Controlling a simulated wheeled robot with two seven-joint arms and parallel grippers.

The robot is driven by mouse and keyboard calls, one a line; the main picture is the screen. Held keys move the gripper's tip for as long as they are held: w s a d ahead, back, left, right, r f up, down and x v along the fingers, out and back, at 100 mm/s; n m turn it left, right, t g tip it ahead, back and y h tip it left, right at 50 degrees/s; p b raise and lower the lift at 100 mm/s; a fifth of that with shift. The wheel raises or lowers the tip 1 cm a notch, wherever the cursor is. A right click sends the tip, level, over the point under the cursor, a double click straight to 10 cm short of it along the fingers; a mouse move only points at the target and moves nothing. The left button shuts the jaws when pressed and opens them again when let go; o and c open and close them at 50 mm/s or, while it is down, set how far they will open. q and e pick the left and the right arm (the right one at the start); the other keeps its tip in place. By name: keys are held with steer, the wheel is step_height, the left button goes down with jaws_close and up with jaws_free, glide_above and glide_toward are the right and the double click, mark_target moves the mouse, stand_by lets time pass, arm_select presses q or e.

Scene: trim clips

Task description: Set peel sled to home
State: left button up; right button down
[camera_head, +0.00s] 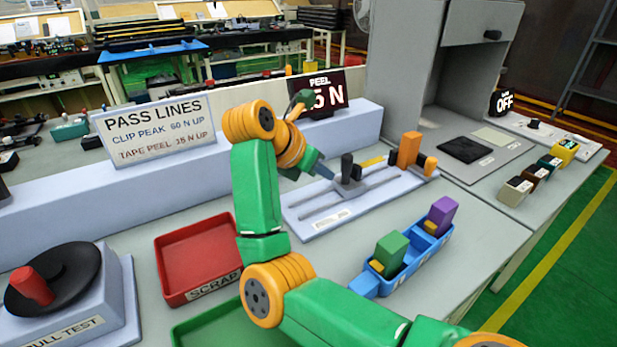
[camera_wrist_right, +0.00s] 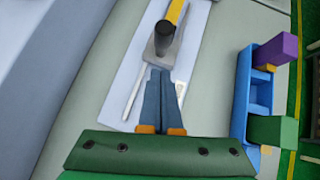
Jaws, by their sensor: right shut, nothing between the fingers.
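The peel sled is a grey block with an upright black knob (camera_head: 347,168) on the slotted pale peel plate (camera_head: 325,218). It also shows in the right wrist view (camera_wrist_right: 163,42). A yellow strip (camera_head: 373,161) runs from the sled toward an orange block (camera_head: 409,150) at the plate's far right end. My right gripper (camera_head: 330,174) is shut and empty, with its fingertips (camera_wrist_right: 158,72) at the sled's near edge; I cannot tell whether they touch it. My left gripper is not in view.
A blue tray (camera_head: 418,250) holds a green block (camera_head: 389,252) and a purple block (camera_head: 441,213) right of the plate. A red scrap tray (camera_head: 198,293) and pull-test stand (camera_head: 120,300) are at left. The peel display (camera_head: 328,92) stands behind. Bare table lies between plate and blue tray.

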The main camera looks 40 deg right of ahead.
mark_target(343, 168)
steer(key=d, duration=0.2)
steer(key=shift+w+d+r, duration=0.2)
steer(key=shift+d+r, duration=0.05)
steer(key=shift+d, duration=0.05)
steer(key=shift+d+p, duration=0.3)
steer(key=shift+d, duration=0.15)
steer(key=shift+d, duration=0.1)
steer(key=s+d+p, duration=0.1)
steer(key=d, duration=1.1)
steer(key=shift+s+p, duration=0.2)
steer(key=shift+p, duration=0.1)
